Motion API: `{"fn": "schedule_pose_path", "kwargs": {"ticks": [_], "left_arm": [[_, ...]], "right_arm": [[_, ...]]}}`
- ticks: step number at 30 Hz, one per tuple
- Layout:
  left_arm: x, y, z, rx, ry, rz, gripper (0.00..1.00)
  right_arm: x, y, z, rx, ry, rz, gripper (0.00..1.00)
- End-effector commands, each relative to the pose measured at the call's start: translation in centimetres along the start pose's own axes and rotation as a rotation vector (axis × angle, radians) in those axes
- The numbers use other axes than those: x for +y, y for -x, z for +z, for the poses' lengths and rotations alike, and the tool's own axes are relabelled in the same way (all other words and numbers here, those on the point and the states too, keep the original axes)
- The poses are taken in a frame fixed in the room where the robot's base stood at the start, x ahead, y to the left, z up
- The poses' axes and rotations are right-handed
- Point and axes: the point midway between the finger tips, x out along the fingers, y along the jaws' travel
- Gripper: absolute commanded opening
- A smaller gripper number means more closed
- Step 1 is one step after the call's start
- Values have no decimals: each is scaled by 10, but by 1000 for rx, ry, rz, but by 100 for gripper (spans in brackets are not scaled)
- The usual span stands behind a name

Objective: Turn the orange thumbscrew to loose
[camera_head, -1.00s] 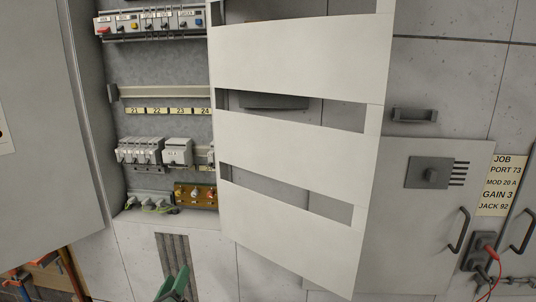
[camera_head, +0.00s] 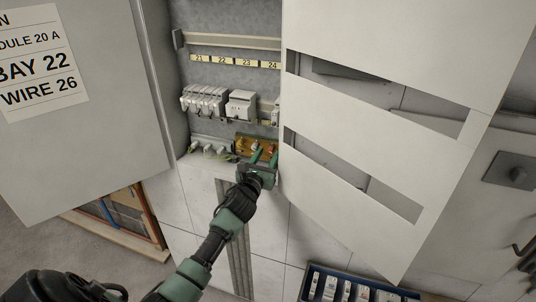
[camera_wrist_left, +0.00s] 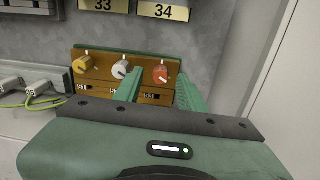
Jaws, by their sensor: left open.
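The orange thumbscrew (camera_wrist_left: 161,72) is the rightmost of three round knobs on a brown block in the left wrist view. It is red-orange with a white mark. The white knob (camera_wrist_left: 121,70) is in the middle and the yellow knob (camera_wrist_left: 85,63) is on the left. The brown block (camera_head: 243,146) also shows low in the open cabinet in the head view. My left gripper (camera_head: 264,155) is open in front of the block. In the left wrist view its fingers (camera_wrist_left: 158,84) are on either side of the orange thumbscrew; I cannot tell whether they touch it. My right gripper is not in view.
White perforated door panel (camera_head: 370,120) stands open just right of the block. A grey door (camera_head: 75,140) stands at the left. Grey connectors with a green-yellow wire (camera_wrist_left: 30,92) lie left of the block. A blue bin (camera_head: 318,272) is at the bottom.

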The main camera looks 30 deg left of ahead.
Motion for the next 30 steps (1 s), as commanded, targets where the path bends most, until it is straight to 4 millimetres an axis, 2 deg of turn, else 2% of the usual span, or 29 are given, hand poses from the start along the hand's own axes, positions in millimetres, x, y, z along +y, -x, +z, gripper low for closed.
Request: {"fn": "schedule_pose_path", "kwargs": {"ticks": [9,10,12,14,23,30], "left_arm": [[0,-4,0,0,0,-1,40],[0,-4,0,0,0,-1,35],[0,-4,0,0,0,-1,15],[0,-4,0,0,1,-1,0],[0,-4,0,1,16,-1,0],[0,-4,0,4,112,-1,0]], "right_arm": [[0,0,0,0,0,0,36],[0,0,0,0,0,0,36],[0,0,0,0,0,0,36],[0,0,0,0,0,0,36],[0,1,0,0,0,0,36],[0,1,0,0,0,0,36]]}}
